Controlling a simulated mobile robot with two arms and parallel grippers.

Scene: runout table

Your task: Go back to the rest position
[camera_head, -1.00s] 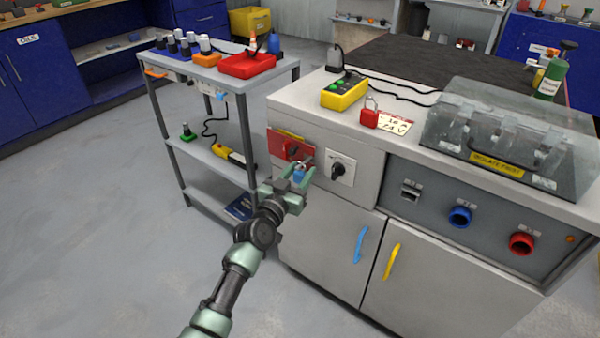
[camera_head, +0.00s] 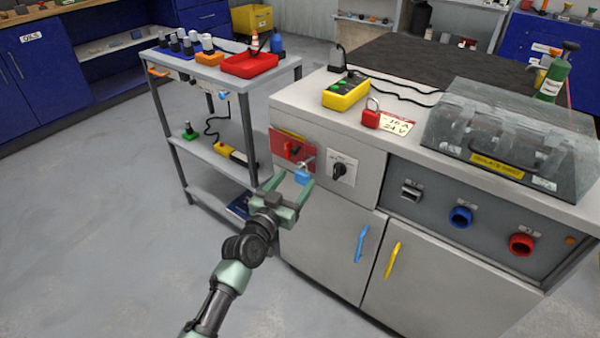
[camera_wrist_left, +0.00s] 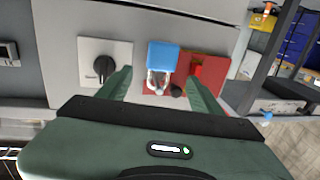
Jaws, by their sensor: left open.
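My left gripper (camera_head: 287,190) is open and empty, just in front of the grey cabinet's front panel. A blue padlock (camera_head: 302,177) hangs at the red switch plate (camera_head: 283,146), just beyond the fingertips and apart from them. In the left wrist view the blue padlock (camera_wrist_left: 163,57) shows between and past the two green fingers, with its shackle by the red plate (camera_wrist_left: 198,70). A black rotary switch on a white plate (camera_head: 342,169) is right of it. My right gripper is not in view.
The grey cabinet (camera_head: 322,247) has blue and yellow door handles. On its top are a yellow button box (camera_head: 346,93), a red padlock (camera_head: 371,114) with a tag, and a clear cover (camera_head: 510,140). A trolley (camera_head: 180,127) stands left. The floor at left is clear.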

